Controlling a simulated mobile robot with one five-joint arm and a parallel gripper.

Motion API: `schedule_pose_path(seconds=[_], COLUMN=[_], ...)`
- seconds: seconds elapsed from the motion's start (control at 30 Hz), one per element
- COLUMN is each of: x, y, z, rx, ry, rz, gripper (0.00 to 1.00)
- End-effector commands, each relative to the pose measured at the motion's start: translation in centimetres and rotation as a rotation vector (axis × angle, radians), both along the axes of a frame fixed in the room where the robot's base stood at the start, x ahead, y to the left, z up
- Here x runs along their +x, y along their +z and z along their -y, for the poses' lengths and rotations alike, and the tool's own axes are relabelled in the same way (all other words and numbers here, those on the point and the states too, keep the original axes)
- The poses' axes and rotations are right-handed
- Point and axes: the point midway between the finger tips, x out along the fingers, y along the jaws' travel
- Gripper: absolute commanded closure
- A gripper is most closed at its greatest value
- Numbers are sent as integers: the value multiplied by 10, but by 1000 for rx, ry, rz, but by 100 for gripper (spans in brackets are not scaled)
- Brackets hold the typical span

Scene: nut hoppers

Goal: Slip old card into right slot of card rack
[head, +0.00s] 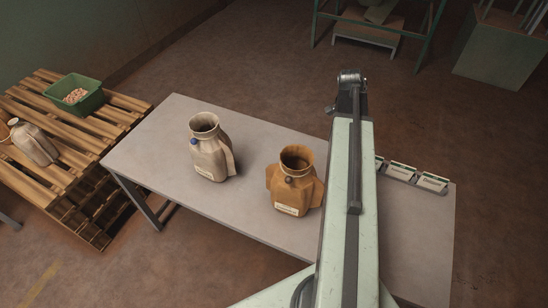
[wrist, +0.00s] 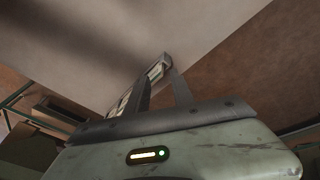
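The card rack (head: 416,186) lies along the far right edge of the grey table in the head view. White cards stand in it, one in the middle (head: 403,171) and one at the right end (head: 433,183); part of another shows beside my arm. I cannot tell which card is the old one. In the wrist view the rack (wrist: 166,61) runs behind my gripper (wrist: 159,76), with white cards showing past the fingers. The two fingers are apart, and I see nothing held between them. In the head view my arm hides the gripper and the rack's left part.
A beige hopper (head: 210,154) and an orange-brown hopper (head: 296,185) stand on the table (head: 240,220), each with a pale label. A pallet (head: 120,108) at left carries a green bin (head: 88,103) and another beige container (head: 34,143). The table's left end is clear.

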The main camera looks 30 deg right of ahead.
Motion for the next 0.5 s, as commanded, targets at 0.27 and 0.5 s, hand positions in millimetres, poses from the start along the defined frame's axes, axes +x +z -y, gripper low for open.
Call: schedule_pose_path(seconds=[0.27, 0.5], x=[77, 66], y=[-6, -7], z=[-301, -417], rx=[183, 251], ry=[1028, 1474], rz=[-53, -75], gripper=[71, 71])
